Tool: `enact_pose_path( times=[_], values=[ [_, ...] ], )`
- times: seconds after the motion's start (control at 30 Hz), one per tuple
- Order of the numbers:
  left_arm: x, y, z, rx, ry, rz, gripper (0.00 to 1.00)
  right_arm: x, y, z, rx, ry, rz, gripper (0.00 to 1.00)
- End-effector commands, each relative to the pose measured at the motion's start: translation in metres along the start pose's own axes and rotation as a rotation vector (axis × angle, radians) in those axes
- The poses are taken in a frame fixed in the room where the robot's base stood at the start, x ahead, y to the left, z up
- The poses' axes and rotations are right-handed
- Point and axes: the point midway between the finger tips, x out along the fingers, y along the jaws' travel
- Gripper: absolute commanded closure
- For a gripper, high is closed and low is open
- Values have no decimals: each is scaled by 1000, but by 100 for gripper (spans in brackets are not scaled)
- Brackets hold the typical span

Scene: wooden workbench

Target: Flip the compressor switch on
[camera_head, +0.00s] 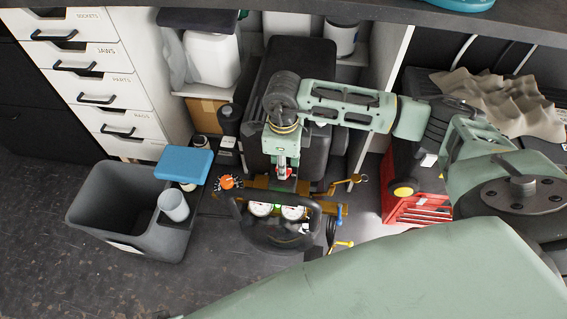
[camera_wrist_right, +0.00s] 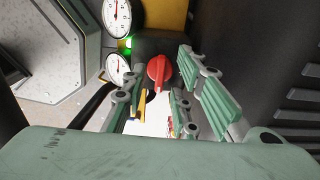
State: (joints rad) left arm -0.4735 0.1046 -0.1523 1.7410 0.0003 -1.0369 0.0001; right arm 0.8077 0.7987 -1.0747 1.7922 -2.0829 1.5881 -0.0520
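The compressor (camera_head: 262,108) is a dark unit with a brass-coloured front, standing under the bench. Its red switch (camera_wrist_right: 158,71) is a rotary knob whose handle points down in the right wrist view. In the head view the switch is mostly hidden under my right gripper (camera_head: 283,170). That gripper (camera_wrist_right: 160,82) is open, with its green fingers apart on either side of the red switch; I cannot tell whether either touches it. A small green light (camera_wrist_right: 127,43) glows beside the switch. Two white gauges (camera_head: 260,209) sit at the front. My left gripper is not in view.
A black handle loop (camera_head: 278,247) curves in front of the gauges, with an orange knob (camera_head: 228,182) to the left. A grey bin (camera_head: 95,226) stands left on the floor. A red toolbox (camera_head: 418,210) stands right. White drawers (camera_head: 90,72) are at the far left.

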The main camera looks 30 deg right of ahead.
Motion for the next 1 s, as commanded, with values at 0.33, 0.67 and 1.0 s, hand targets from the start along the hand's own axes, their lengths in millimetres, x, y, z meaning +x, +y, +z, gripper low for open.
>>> enact_pose_path(
  times=[0.33, 0.67, 1.0],
  values=[
    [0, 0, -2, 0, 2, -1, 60, -62, -1, 1, -1, -5, -5, 73],
    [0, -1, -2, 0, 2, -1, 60, -113, -1, 0, 0, -2, -2, 73],
    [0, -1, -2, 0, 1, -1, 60, -119, 0, 0, 1, -1, -1, 73]
  ],
)
